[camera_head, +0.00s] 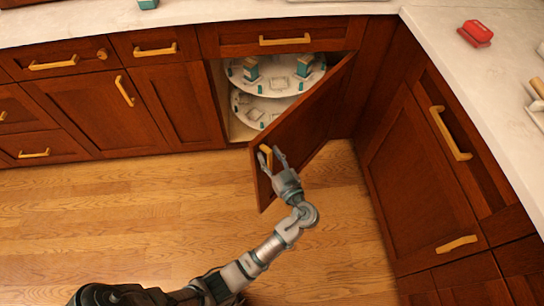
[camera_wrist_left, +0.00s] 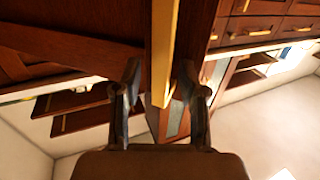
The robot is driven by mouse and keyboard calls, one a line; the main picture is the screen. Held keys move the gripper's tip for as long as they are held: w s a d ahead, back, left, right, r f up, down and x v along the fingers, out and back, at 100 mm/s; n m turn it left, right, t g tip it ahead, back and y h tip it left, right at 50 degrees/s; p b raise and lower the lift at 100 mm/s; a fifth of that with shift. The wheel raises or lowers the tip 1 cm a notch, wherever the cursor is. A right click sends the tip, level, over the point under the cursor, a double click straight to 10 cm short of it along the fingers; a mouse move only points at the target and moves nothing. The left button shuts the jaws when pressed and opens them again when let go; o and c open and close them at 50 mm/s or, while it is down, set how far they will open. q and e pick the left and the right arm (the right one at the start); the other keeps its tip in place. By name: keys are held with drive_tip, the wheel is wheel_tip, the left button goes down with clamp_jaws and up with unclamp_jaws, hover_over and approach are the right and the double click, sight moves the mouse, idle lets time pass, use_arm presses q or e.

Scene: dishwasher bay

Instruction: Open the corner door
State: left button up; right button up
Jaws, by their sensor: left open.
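The corner door (camera_head: 310,122) is a dark reddish wood panel that stands partly open, swung out from the corner cabinet. Its yellow bar handle (camera_head: 266,157) is near the door's free edge. My left gripper (camera_head: 270,158) is at this handle with its fingers apart, one on each side of it. In the left wrist view the handle (camera_wrist_left: 164,60) runs down between the two open fingertips (camera_wrist_left: 158,75). I cannot tell whether a finger touches it. My right gripper does not show.
Behind the door, round white shelves (camera_head: 262,108) hold several small items. Closed cabinets line both sides, with a handle (camera_head: 450,133) on the right run. A red object (camera_head: 476,33) lies on the right counter. The wooden floor (camera_head: 130,215) is clear.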

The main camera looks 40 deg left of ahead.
use_arm(q)
drive_tip(key=shift+a, duration=0.1)
drive_tip(key=shift+f, duration=0.1)
drive_tip(key=v, duration=1.2)
drive_tip(key=shift+f, duration=0.1)
